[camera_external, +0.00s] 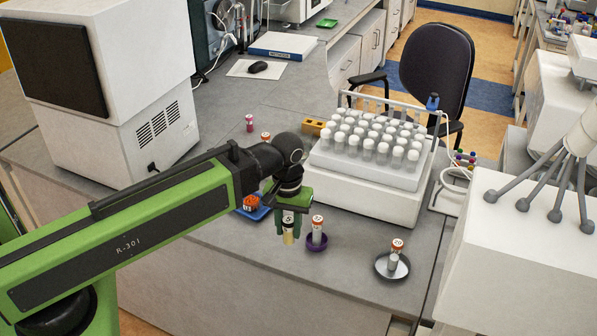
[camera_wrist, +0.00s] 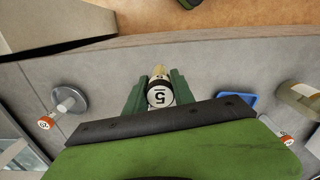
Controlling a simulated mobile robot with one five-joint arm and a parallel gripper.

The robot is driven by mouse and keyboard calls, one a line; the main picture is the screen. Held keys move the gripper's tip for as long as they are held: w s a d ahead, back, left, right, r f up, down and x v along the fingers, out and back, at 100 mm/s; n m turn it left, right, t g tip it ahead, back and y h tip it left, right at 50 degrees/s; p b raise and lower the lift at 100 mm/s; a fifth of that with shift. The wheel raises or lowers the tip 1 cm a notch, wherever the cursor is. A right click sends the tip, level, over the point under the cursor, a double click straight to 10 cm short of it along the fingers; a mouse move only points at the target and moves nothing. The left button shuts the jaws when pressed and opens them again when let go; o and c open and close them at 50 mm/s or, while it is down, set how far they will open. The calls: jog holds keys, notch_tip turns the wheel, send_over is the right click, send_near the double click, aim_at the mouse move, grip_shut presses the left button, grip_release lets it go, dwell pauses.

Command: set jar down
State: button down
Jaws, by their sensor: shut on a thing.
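My gripper (camera_external: 289,222) is shut on a small jar (camera_external: 288,232) with yellowish contents and a white lid. In the wrist view the jar's lid (camera_wrist: 160,95), marked 5, sits upright between the green fingers (camera_wrist: 158,90). The jar is over the grey bench near its front edge; whether its base touches the bench I cannot tell. Just right of it, a white jar with an orange lid (camera_external: 318,222) stands in a purple dish (camera_external: 316,247). Further right, another orange-lidded jar (camera_external: 396,250) stands on a round dark-rimmed dish (camera_external: 381,272).
A blue tray (camera_external: 262,213) with orange items lies left of my gripper and also shows in the wrist view (camera_wrist: 251,99). A white rack machine (camera_external: 365,198) full of white-capped tubes stands behind. Bare bench (camera_external: 345,275) lies between the two dishes and toward the front edge.

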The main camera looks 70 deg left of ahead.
aim_at(289, 243)
notch_tip(289, 243, down, 6)
jog(key=b, duration=0.4)
jog(key=w+a+r+p, duration=0.2)
jog(key=a+r+p, duration=0.1)
jog(key=a, duration=0.9)
jog(key=w+a+r+p, duration=0.2)
jog(key=a, duration=1)
jog(key=s+a+r+p, duration=0.1)
jog(key=s+a, duration=0.2)
jog(key=a, duration=1.2)
jog(key=s+a+r+p, duration=0.2)
jog(key=s+a, duration=0.1)
jog(key=a, duration=1.2)
jog(key=shift+n, duration=0.3)
notch_tip(289, 243, down, 11)
jog(key=b, duration=1.1)
jog(key=shift+a+r, duration=0.1)
jog(key=shift+r, duration=0.1)
jog(key=shift+r+p, duration=0.3)
jog(key=shift+f, duration=0.3)
jog(key=c, duration=1.1)
grip_release()
jog(key=shift+r, duration=0.1)
